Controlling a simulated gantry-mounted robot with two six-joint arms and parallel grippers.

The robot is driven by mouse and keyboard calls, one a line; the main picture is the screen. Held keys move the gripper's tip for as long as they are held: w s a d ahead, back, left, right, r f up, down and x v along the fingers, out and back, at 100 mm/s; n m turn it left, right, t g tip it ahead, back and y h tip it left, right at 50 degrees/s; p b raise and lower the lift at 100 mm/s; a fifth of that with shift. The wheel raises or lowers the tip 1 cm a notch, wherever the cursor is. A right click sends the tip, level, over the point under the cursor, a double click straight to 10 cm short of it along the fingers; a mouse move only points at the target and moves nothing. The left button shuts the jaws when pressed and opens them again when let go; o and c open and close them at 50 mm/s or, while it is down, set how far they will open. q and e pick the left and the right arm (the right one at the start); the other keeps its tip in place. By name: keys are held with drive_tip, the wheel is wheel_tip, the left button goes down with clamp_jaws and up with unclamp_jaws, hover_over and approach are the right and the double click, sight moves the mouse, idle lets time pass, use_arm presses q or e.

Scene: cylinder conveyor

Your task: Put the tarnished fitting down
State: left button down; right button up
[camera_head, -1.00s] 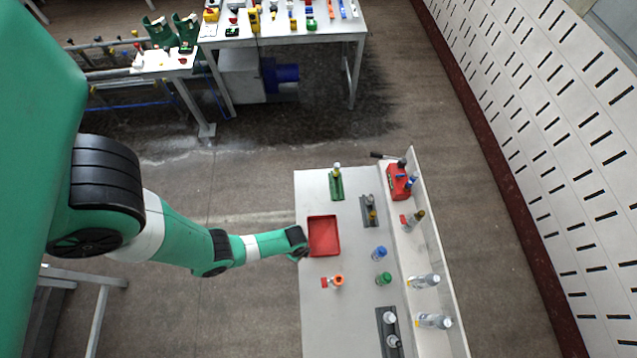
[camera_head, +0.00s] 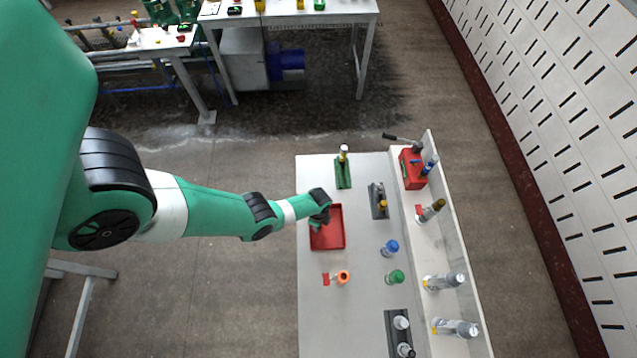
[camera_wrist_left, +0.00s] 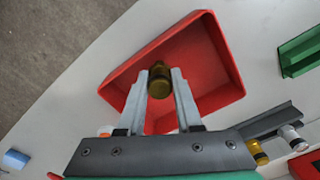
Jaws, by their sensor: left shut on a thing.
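The tarnished fitting (camera_wrist_left: 159,80), a brownish-gold cylinder, is held between the two fingertips of my left gripper (camera_wrist_left: 160,82) in the left wrist view. It shows over the red tray (camera_wrist_left: 213,32); I cannot tell whether it touches the tray floor. In the head view my left gripper (camera_head: 320,218) is over the upper left part of the red tray (camera_head: 328,247), and the arm hides the fitting. My right gripper is not in view.
A green holder (camera_head: 343,174) with a cylinder stands behind the tray. A dark holder (camera_head: 378,202), a blue-capped cylinder (camera_head: 389,247) and a green-capped one (camera_head: 395,277) are to its right. An orange roll (camera_head: 342,277) lies in front. A red box (camera_head: 412,170) is at the back right.

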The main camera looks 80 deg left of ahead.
use_arm(q)
drive_tip(key=shift+f, duration=0.3)
drive_tip(key=c, duration=0.6)
unclamp_jaws()
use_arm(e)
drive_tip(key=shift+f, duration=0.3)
use_arm(q)
wheel_tip(320, 180, up, 12)
drive_tip(key=p, duration=1.2)
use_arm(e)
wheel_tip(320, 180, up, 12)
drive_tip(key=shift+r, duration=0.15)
use_arm(q)
drive_tip(key=shift+w, duration=0.1)
